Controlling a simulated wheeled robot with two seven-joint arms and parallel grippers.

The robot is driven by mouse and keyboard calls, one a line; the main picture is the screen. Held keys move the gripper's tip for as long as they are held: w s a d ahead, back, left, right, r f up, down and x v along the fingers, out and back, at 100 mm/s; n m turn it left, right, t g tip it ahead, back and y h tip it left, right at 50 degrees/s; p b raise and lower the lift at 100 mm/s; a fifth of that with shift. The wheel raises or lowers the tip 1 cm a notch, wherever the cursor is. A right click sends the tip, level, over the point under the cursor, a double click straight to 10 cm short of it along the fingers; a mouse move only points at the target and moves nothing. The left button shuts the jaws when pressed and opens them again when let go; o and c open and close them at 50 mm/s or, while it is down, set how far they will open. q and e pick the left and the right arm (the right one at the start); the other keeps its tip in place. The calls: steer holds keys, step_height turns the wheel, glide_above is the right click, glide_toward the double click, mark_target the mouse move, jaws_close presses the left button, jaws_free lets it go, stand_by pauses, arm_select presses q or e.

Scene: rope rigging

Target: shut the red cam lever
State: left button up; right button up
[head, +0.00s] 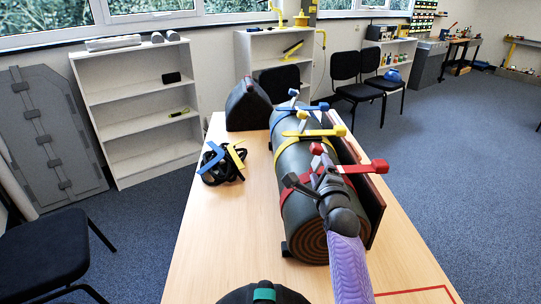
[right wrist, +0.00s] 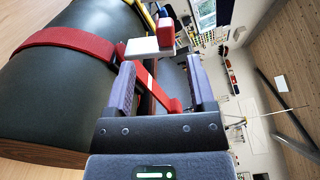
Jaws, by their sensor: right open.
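The red cam lever (head: 357,168) sits on the red strap (head: 296,189) around the near end of a dark rolled bundle (head: 304,222). Its red-tipped arm sticks out to the right, past the bundle's side. My right gripper (head: 318,176) is at the buckle, partly covering it. In the right wrist view my right gripper (right wrist: 161,85) is open, with a red band (right wrist: 160,92) showing between its fingers. A red knob (right wrist: 166,32) and a pale block stand just beyond the fingertips. Contact cannot be told. My left gripper is not in view.
Yellow (head: 318,132) and blue (head: 305,106) levers stand on straps farther along the bundle. A dark wedge (head: 248,104) is behind it. Black coiled rope with blue and yellow pieces (head: 222,165) lies on the table (head: 212,245) to the left.

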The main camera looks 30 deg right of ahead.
mark_target(316, 154)
steer(key=b+x, duration=0.2)
steer(key=x, duration=0.2)
steer(key=b+x, duration=0.2)
steer(key=x, duration=0.2)
steer(key=shift+s+d+b, duration=0.1)
steer(key=shift+d+b, duration=0.2)
steer(key=shift+b, duration=0.05)
steer(key=shift+w+d+r, duration=0.25)
steer(key=shift+w, duration=0.15)
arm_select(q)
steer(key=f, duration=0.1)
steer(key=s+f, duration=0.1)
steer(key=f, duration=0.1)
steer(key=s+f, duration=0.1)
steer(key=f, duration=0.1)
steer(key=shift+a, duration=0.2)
arm_select(e)
steer(key=shift+c, duration=0.2)
jaws_close()
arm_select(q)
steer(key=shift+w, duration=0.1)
